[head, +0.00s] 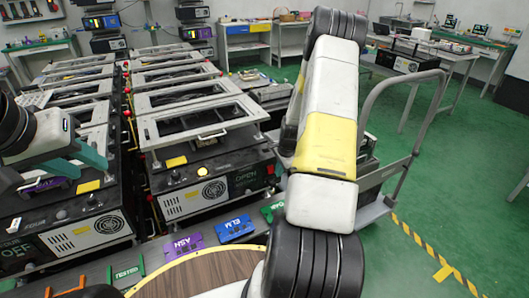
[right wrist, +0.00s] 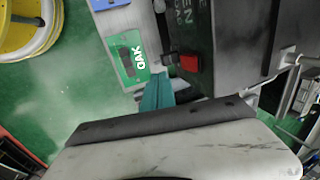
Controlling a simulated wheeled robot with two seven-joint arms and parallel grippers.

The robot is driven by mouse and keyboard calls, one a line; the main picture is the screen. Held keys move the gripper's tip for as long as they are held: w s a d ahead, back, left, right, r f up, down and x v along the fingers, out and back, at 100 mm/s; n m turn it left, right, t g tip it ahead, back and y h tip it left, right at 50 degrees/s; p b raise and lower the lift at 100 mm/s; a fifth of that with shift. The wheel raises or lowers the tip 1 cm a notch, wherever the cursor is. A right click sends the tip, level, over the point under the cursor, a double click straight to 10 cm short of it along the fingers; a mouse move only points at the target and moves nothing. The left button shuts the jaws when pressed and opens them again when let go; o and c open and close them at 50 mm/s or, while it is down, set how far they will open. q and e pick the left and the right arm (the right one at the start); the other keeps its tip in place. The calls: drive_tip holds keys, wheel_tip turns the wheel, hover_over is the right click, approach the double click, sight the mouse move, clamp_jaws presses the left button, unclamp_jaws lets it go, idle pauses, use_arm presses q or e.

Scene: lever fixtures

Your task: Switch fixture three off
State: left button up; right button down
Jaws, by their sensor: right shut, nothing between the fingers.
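In the head view a fixture at the left (head: 88,232) has a front panel reading FOUR and OFF. The fixture beside it (head: 205,195) reads OPEN, with a round amber light. I cannot read the word THREE on any fixture. My left gripper (head: 85,160) is at the left, its teal fingers apart, above the FOUR fixture. My right arm crosses the middle of the head view, and its gripper is hidden there. In the right wrist view my right gripper (right wrist: 157,92) is shut and empty, close to a dark fixture panel with a red block (right wrist: 190,62).
A green OAK tag (right wrist: 130,58) lies near the right fingers. Tags reading HSV (head: 183,245), ELM (head: 235,228) and TESTED (head: 127,273) lie along the fixtures' front. A cart with a grey handle (head: 402,75) stands right. Green floor is open farther right.

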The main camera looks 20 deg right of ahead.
sight(271, 170)
drive_tip(key=shift+w+a+f, duration=0.1)
drive_tip(key=shift+w+f, duration=0.45)
drive_tip(key=shift+w, duration=0.25)
drive_tip(key=shift+w+a+f, duration=0.1)
drive_tip(key=shift+w+f, duration=0.45)
drive_tip(key=shift+w, duration=0.25)
drive_tip(key=shift+w+f, duration=0.55)
drive_tip(key=shift+w, duration=0.25)
drive_tip(key=shift+f, duration=0.1)
drive_tip(key=shift+f+t, duration=0.15)
drive_tip(key=shift+t, duration=0.25)
drive_tip(key=shift+w+a, duration=0.1)
drive_tip(key=shift+w, duration=0.1)
drive_tip(key=shift+w+r, duration=0.15)
drive_tip(key=shift+r, duration=0.85)
